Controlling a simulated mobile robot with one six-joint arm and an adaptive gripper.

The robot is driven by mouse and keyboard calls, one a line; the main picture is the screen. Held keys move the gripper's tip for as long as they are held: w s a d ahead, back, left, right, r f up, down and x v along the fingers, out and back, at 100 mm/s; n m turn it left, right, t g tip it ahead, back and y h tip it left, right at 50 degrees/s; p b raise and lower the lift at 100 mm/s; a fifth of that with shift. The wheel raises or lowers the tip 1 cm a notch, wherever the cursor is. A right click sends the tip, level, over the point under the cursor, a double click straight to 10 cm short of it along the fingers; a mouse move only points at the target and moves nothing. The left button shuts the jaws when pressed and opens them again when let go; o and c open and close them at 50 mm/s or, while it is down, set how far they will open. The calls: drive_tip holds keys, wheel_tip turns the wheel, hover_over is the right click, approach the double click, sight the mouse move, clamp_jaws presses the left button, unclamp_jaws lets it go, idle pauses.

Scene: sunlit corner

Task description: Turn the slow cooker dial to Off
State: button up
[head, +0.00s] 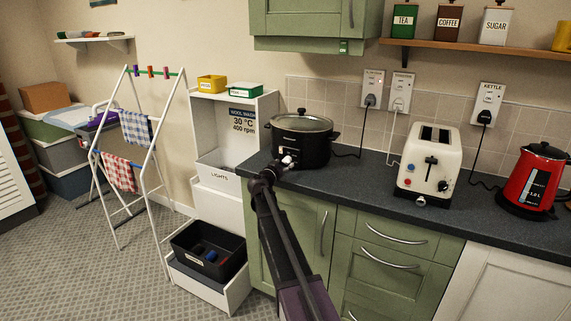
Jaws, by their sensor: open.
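The slow cooker (305,143) is black with a glass lid and stands on the dark worktop at its left end. Its lid is on, and a cord runs from its right side to a wall socket. My gripper (288,160) is right at the front of the cooker, by its lower left. It is open, and I cannot tell whether it touches the cooker. The dial is hidden behind my gripper or too small to make out, so its setting does not show.
A cream toaster (428,165) and a red kettle (533,180) stand further right on the worktop (360,187). Bare worktop lies between cooker and toaster. A white shelf unit (237,125) stands left of the worktop. A drying rack (150,160) stands further left on the floor.

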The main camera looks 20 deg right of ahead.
drive_tip(key=shift+x, duration=0.8)
clamp_jaws()
drive_tip(key=shift+n, duration=0.4)
drive_tip(key=n, duration=0.9)
drive_tip(key=shift+d+r+n, duration=0.1)
drive_tip(key=shift+n, duration=0.2)
drive_tip(key=n, duration=0.4)
drive_tip(key=shift+n, duration=0.3)
drive_tip(key=n, duration=0.5)
